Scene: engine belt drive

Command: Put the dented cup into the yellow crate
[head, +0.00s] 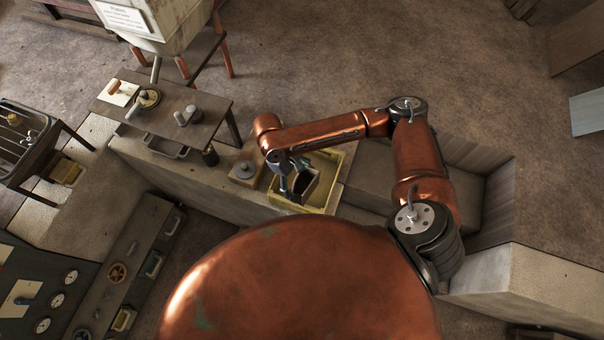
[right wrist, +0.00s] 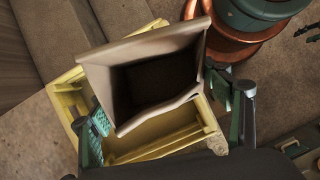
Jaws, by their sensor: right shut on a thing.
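The dented cup (head: 311,186) is a squarish beige container with a dark inside and a bent, uneven rim. My right gripper (head: 291,178) is shut on it; in the right wrist view a finger pad lies on either side of the cup (right wrist: 112,88). The yellow crate (head: 338,160) stands on the low ledge, and the cup is over it in the head view. In the right wrist view the crate (right wrist: 150,142) shows behind and below the cup, partly hidden by it. I cannot tell how far the cup is above the crate floor. My left gripper is not in view.
A small table (head: 190,104) with several parts is further left. A panel with gauges (head: 50,295) is at the lower left. The ledge right of the crate looks clear.

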